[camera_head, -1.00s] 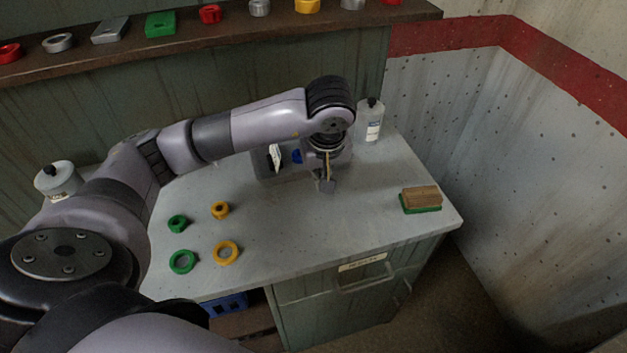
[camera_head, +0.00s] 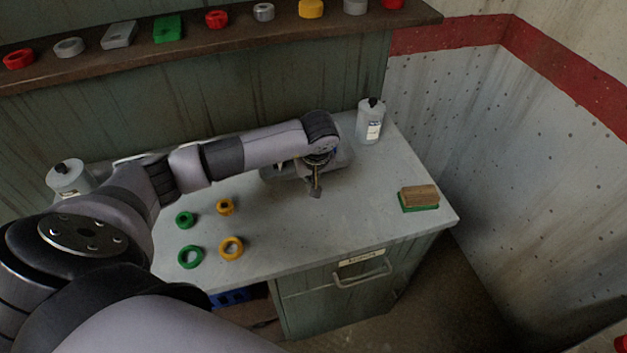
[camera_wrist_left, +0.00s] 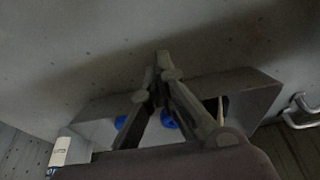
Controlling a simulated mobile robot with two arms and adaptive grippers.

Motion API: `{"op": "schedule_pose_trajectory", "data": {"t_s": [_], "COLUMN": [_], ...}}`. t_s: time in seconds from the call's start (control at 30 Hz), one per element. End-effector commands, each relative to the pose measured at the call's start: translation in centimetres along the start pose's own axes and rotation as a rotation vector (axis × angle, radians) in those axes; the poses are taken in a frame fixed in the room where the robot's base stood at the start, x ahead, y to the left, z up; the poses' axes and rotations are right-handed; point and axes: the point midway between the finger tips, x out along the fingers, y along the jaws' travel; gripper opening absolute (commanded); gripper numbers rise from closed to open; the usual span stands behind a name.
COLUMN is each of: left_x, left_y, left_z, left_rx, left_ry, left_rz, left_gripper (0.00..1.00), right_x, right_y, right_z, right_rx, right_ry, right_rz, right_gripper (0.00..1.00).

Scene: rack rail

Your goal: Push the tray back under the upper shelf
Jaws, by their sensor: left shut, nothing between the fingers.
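The tray (camera_head: 341,161) is a grey, low-sided piece on the bench top, mostly hidden in the head view by my left arm. In the left wrist view the grey tray (camera_wrist_left: 258,92) lies behind and around the fingers, with blue items partly visible in it. My left gripper (camera_head: 316,191) is shut and empty, pointing down at the tray's near side. In the left wrist view the shut fingers (camera_wrist_left: 164,68) reach across the tray; I cannot tell whether they touch it. The upper shelf (camera_head: 215,43) runs along the back wall, above the bench. My right gripper is not in view.
A white bottle (camera_head: 370,122) stands at the bench's back right, another (camera_head: 68,178) at the left. A wooden brush (camera_head: 419,197) lies near the right edge. Green rings (camera_head: 190,257) and yellow rings (camera_head: 231,248) lie at the front left. The front middle of the bench (camera_head: 300,235) is clear.

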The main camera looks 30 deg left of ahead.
Motion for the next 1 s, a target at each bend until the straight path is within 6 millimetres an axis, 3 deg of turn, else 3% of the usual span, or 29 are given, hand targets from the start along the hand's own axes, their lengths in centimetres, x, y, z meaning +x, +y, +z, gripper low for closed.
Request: {"op": "schedule_pose_trajectory", "data": {"t_s": [0.4,0.67,1.0], "left_x": [0.2,1.2,0.9], "left_y": [0.0,0.0,0.0], "left_z": [-0.3,-2.8,-3.2], "left_rx": [0.0,-0.001,0.0], "left_ry": [0.0,0.003,0.0], "left_rz": [0.0,0.0,0.0], "left_gripper": [0.0,0.0,0.0], "right_x": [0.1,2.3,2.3], "right_y": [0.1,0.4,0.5], "right_z": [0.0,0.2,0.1], "right_rx": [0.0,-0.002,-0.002], "right_ry": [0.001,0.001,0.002], "right_rz": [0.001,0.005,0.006], "right_gripper": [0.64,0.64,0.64]}}
